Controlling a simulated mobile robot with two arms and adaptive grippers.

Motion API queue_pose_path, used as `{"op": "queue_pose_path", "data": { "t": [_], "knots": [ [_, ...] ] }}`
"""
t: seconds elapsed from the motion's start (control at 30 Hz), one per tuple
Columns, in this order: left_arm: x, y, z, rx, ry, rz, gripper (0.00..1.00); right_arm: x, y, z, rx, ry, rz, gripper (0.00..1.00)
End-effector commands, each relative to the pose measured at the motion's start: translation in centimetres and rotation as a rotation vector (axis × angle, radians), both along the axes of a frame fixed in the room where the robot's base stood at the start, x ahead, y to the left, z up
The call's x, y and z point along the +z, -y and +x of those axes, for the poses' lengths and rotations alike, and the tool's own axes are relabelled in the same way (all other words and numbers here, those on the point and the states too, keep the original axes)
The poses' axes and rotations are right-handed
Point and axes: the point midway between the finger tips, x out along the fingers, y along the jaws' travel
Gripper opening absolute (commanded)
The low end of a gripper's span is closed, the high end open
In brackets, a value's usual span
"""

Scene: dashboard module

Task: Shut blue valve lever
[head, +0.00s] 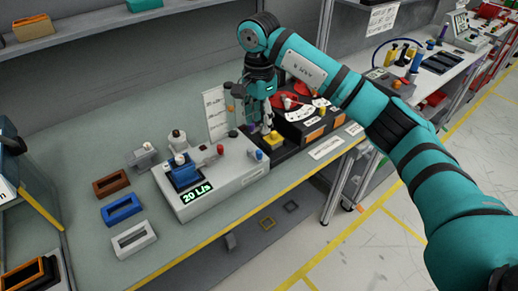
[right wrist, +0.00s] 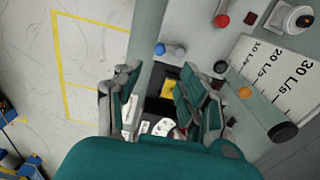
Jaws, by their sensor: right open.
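The grey valve module (head: 225,185) stands on the bench, its green display (head: 197,193) reading 20 L/s. A small blue valve lever (head: 259,155) sits at its right end. The blue lever also shows in the right wrist view (right wrist: 172,49), above and beyond the fingertips, apart from them. My right gripper (head: 264,127) hangs behind the module's right end, and its fingers are spread and empty in the right wrist view (right wrist: 160,72). A red lever (head: 220,149) is on the module, left of the blue one. My left gripper is out of view.
Brown (head: 111,183), blue (head: 121,208) and white (head: 134,239) frames lie left of the module. A yellow block (head: 272,140) in a dark tray is close to my right gripper. A label sheet (right wrist: 275,72) stands behind the module. The bench's yellow front edge (head: 215,245) is clear.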

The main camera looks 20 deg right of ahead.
Motion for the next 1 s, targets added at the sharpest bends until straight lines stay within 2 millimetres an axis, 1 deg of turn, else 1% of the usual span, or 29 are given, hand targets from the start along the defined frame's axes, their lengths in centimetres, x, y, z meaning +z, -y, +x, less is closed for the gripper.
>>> {"op": "queue_pose_path", "data": {
  "t": [0.03,0.3,0.4,0.5,0.7,0.97,1.0],
  "knots": [
    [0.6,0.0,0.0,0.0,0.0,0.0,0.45,-1.0,0.0,-0.1,0.0,-0.006,0.001,0.41],
    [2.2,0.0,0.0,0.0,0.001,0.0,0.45,-6.8,-0.1,-0.1,-0.001,-0.005,0.002,0.41],
    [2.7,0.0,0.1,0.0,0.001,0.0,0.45,-8.6,0.0,-0.1,0.0,-0.005,0.001,0.41],
    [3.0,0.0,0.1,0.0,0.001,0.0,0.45,-9.9,-0.1,-0.1,-0.001,-0.003,0.003,0.41],
    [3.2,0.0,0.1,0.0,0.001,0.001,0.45,-11.3,-0.1,0.0,0.0,-0.001,0.003,0.41],
    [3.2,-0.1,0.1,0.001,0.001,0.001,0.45,-11.5,-0.1,0.0,0.001,0.0,0.002,0.41],
    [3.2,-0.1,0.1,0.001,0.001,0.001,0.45,-11.5,-0.1,0.0,0.001,0.0,0.002,0.37]
  ]
}}
